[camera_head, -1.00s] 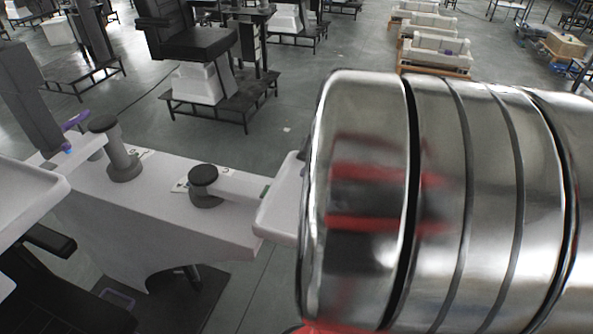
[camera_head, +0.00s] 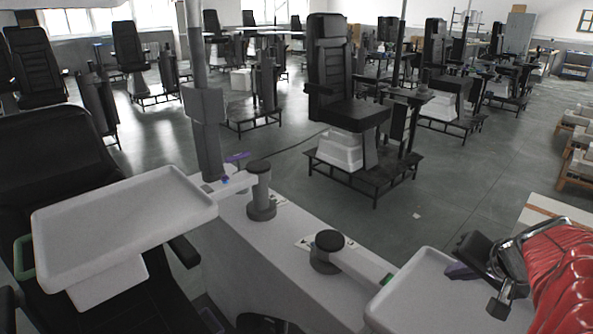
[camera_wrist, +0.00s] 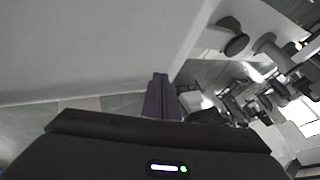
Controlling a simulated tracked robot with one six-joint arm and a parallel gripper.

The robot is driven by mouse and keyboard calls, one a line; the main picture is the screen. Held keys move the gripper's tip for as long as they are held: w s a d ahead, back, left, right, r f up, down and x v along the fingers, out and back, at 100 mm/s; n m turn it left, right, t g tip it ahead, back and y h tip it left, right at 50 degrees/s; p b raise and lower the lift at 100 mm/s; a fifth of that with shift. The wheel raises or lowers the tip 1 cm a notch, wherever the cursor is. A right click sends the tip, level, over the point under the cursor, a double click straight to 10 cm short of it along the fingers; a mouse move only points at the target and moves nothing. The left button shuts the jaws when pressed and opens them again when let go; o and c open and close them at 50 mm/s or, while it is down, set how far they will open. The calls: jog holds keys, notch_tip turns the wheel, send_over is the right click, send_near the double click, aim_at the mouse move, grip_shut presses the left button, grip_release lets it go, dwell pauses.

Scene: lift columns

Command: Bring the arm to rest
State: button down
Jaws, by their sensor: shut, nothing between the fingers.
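My gripper (camera_head: 458,269) shows at the lower right of the head view, at the end of my red-covered arm. Its dark fingers are together and hold nothing. The fingers also show closed in the wrist view (camera_wrist: 161,98), pointing away from the dark gripper body. In the head view the fingertips appear over or beside the right white tray (camera_head: 408,300). I cannot tell whether they touch it. Most of my arm is outside the head view.
A white column unit (camera_head: 240,240) with two dark-capped joints stands left of my gripper. A left white tray (camera_head: 120,215) sits by a black chair (camera_head: 50,150). Another black chair (camera_head: 335,90) stands behind on a frame. Grey floor (camera_head: 455,185) is open beyond.

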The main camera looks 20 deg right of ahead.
jog(key=w+a+f+n+g+y, duration=0.1)
jog(key=w+a+n, duration=0.25)
jog(key=a, duration=0.55)
jog(key=s+a+r+n, duration=0.1)
jog(key=s+a+n, duration=0.2)
jog(key=a, duration=0.7)
jog(key=s+a+r+n, duration=0.1)
jog(key=s+a+n, duration=0.2)
jog(key=a, duration=0.8)
jog(key=shift+s+r+n+g+y, duration=0.3)
jog(key=shift+s+r+n, duration=0.1)
jog(key=shift+n, duration=0.45)
jog(key=shift+s, duration=0.1)
